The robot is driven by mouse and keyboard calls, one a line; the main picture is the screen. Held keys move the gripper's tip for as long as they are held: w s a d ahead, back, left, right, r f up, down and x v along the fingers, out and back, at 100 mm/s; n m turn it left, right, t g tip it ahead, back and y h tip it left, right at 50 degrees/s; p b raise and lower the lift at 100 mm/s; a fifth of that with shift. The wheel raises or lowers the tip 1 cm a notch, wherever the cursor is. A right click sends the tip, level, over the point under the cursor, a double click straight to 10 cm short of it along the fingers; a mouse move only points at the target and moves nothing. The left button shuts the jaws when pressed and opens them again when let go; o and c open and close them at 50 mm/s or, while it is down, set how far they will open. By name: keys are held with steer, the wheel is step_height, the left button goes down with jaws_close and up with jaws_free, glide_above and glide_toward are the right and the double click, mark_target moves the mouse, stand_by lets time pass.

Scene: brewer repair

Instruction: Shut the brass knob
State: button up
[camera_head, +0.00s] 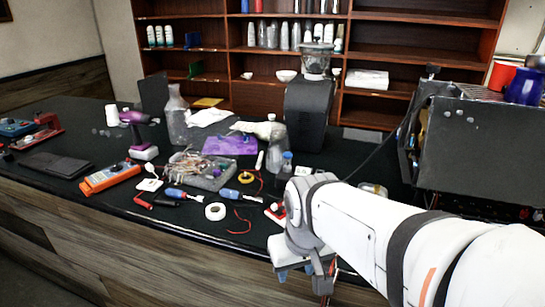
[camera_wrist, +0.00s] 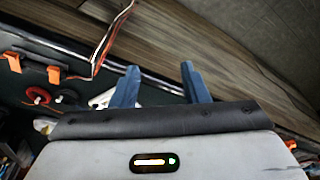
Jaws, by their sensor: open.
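I cannot make out the brass knob in either view. The dark brewer (camera_head: 480,150) stands at the right end of the counter, partly hidden low down by my white arm. My gripper (camera_head: 304,278) hangs at the front edge of the counter, left of the brewer and well apart from it. In the wrist view its two blue fingers (camera_wrist: 160,72) are spread with nothing between them, over the wood-panelled counter front.
The black counter (camera_head: 70,205) holds an orange multimeter (camera_head: 110,177), a purple drill (camera_head: 138,132), white tape (camera_head: 215,211) and a grinder (camera_head: 309,105). A red cup (camera_head: 502,76) and blue pitcher (camera_head: 524,86) stand on the brewer.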

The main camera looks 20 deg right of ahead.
steer(key=w+d+r+p, duration=0.2)
steer(key=w+r, duration=0.1)
steer(key=w, duration=0.2)
steer(key=w+d+r+p, duration=0.2)
steer(key=w+d+r, duration=0.1)
steer(key=w, duration=0.3)
steer(key=w+d+p, duration=0.2)
steer(key=w+d, duration=0.2)
steer(key=w, duration=0.3)
steer(key=w+d+n+g+p, duration=0.1)
steer(key=w+d+p, duration=0.2)
steer(key=w+d, duration=0.2)
steer(key=w+d+f+n+g+p, duration=0.1)
steer(key=w+d+p, duration=0.2)
steer(key=w, duration=0.8)
steer(key=shift+w+d+f, duration=0.1)
steer(key=shift+w+d, duration=0.05)
steer(key=shift+d, duration=1)
steer(key=shift+w+d+f, duration=0.15)
steer(key=shift+f, duration=0.45)
step_height(320, 180, down, 7)
steer(key=shift+p, duration=0.9)
steer(key=shift+c, duration=0.2)
